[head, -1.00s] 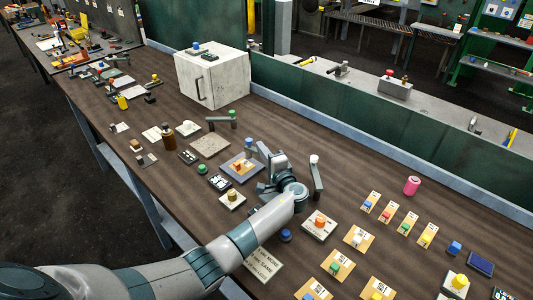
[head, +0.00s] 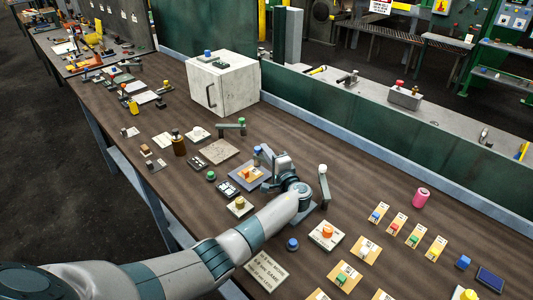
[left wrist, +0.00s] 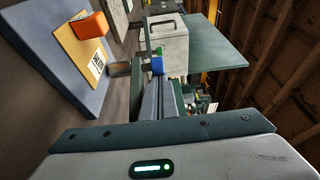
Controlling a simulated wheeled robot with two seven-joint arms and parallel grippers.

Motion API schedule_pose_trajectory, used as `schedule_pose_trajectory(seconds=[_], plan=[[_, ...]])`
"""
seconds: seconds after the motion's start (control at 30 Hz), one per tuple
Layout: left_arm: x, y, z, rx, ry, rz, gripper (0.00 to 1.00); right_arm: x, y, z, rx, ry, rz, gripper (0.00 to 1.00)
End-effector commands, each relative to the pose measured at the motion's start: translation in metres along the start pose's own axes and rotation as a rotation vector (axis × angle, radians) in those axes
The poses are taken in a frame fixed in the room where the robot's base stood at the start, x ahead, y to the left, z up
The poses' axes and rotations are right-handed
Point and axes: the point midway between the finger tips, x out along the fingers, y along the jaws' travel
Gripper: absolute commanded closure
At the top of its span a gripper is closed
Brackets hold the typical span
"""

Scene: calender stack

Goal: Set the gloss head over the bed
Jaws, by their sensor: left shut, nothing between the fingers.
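A blue-grey pad (head: 236,178) bears a yellow card with an orange block (head: 246,174); the block also shows in the left wrist view (left wrist: 88,25). A blue knob (head: 257,150) stands at the pad's far edge, and in the left wrist view (left wrist: 157,65) it is just beyond my fingertips. My left gripper (head: 266,160) is shut and empty beside the pad; whether it touches the knob I cannot tell. Swing arms with a green knob (head: 243,121) and a white knob (head: 322,168) stand nearby. No readable label tells which is the gloss head. My right gripper is not in view.
A white cabinet (head: 238,90) stands behind. Carded blocks, a pink cylinder (head: 421,197) and an orange-topped pad (head: 327,236) are to the right. Bare tabletop lies behind my gripper.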

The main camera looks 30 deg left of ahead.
Motion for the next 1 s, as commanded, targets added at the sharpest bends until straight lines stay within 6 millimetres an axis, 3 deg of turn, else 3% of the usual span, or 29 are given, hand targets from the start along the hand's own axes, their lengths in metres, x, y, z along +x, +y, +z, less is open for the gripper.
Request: schedule_pose_trajectory(seconds=[0.4, 0.6, 1.0], plan=[[-0.009, 0.008, 0.013, -0.004, -0.198, 0.003, 1.0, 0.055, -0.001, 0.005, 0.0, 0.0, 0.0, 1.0], [-0.016, 0.002, 0.022, -0.001, -0.198, 0.002, 1.0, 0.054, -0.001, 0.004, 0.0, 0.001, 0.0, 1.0], [-0.017, 0.001, 0.022, 0.0, -0.196, 0.002, 1.0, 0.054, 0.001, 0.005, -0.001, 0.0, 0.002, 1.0]])
